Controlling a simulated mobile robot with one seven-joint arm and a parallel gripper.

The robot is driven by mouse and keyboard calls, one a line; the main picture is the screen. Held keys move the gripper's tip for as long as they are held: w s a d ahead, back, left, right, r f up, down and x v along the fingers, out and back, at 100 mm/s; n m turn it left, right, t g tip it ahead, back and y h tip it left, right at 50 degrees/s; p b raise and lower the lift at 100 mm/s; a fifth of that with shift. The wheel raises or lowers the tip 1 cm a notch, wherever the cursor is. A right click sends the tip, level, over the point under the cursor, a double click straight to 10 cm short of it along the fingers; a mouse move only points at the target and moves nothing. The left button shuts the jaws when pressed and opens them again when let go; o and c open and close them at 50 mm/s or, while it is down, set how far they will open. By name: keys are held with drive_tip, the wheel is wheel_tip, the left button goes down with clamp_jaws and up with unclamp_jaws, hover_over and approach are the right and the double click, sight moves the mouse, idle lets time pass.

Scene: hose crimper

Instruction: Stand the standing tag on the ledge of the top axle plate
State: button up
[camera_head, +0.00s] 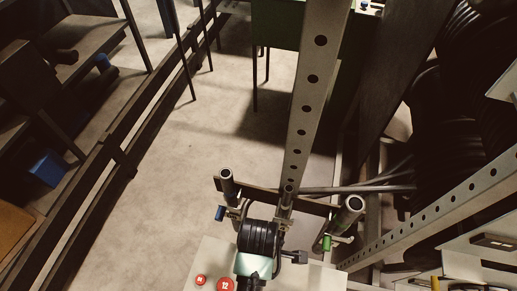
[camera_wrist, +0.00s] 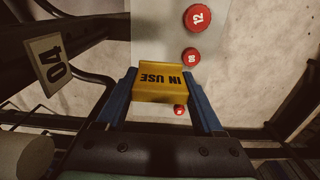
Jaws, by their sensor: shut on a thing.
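My gripper (camera_wrist: 160,78) has blue fingers and is shut on a yellow tag marked IN USE (camera_wrist: 158,83), held between both fingers in the wrist view. The lettering appears upside down there. A pale panel (camera_wrist: 172,42) with red numbered discs lies beyond the tag. What seems to be the same pale panel (camera_head: 312,279) is at the bottom of the head view. I cannot tell for certain which surface is the top axle plate or its ledge. I cannot make out the tag in the head view.
A perforated upright (camera_head: 308,100) and metal tube ends (camera_head: 350,209) rise close by. A plate marked 04 (camera_wrist: 50,58) is left in the wrist view. Open floor (camera_head: 190,140) lies left.

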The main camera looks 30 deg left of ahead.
wheel_tip(320, 180, up, 17)
drive_tip(key=p, duration=0.9)
drive_tip(key=shift+r, duration=0.2)
